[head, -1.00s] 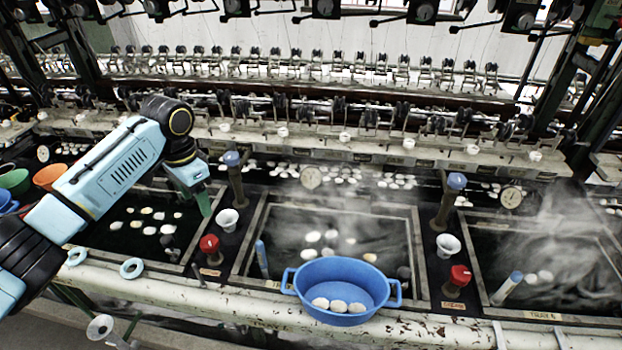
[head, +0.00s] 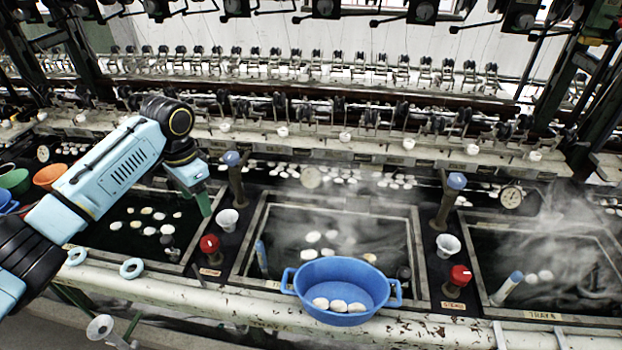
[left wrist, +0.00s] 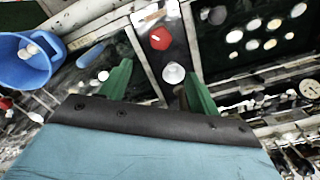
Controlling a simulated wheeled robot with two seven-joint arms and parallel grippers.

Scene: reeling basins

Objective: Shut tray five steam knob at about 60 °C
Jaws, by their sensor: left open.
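A red steam knob (head: 209,244) sits on the divider between the left and middle basins, and it also shows in the left wrist view (left wrist: 160,38). A second red knob (head: 460,275) sits on the divider between the middle and right basins. The right basin's label (head: 541,315) reads "TRAY" with a number too small to be sure of. Dial gauges stand behind the middle basin (head: 310,177) and right basin (head: 511,196); their readings are illegible. My left gripper (head: 203,199) is open and empty above the left divider, behind the nearer-left knob. My right gripper is out of view.
A blue basket (head: 345,270) with white cocoons stands at the middle basin's front edge. White funnels (head: 228,219) and blue-topped posts (head: 233,160) stand behind the knobs. Steam rises over the middle and right basins. Colored bowls (head: 48,174) sit at far left.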

